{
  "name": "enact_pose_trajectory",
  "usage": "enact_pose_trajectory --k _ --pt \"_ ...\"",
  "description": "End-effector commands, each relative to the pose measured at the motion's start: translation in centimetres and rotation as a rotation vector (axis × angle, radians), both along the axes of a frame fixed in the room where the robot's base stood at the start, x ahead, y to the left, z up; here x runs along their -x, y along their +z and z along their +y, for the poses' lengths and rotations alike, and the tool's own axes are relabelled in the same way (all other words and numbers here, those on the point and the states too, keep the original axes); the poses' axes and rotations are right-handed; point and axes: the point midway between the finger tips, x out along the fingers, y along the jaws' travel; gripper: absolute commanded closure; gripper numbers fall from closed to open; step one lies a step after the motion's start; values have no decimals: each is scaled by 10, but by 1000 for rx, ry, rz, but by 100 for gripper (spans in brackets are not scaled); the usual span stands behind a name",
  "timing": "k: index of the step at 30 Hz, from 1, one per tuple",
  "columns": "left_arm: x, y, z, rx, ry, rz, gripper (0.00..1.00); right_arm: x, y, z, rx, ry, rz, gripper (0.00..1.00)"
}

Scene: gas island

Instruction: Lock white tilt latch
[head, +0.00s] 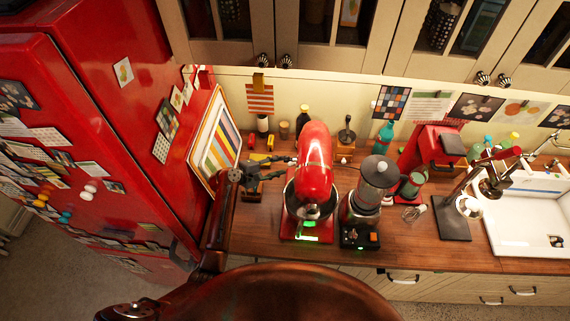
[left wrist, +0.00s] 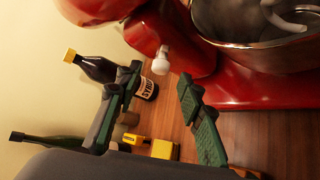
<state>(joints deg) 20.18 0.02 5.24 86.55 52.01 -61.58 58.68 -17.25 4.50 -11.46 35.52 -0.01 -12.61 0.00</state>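The red stand mixer (head: 314,150) stands on the wooden counter with its metal bowl. In the left wrist view, the red mixer body (left wrist: 180,45) fills the top, with the steel bowl (left wrist: 240,45) at top right. A small white latch knob (left wrist: 160,58) sticks out from the mixer's side. My left gripper (head: 291,167) is beside the left side of the mixer. In the left wrist view its two green-padded fingers (left wrist: 160,76) are spread, with the knob just beyond the gap between their tips. Nothing is held. The latch is not clear in the head view. My right gripper does not show.
A blender (head: 372,190) stands close to the right of the mixer. The red fridge (head: 110,140) and a framed striped picture (head: 215,145) bound the left side.

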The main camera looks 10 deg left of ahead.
Motion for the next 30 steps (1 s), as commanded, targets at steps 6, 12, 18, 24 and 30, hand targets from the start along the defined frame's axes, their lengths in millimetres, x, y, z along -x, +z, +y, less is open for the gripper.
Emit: enact_pose_trajectory --k 6,12,18,24,30 --pt "-14 -9 -17 0 -1 1 65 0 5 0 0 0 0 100" --pt "-17 -12 -20 -2 0 0 65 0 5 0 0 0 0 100" --pt "-16 -12 -20 -2 0 -1 67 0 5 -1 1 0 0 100" --pt "-16 -12 -20 -2 0 -1 81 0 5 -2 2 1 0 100" --pt "-16 -12 -20 -2 0 -1 95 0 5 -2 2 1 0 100"
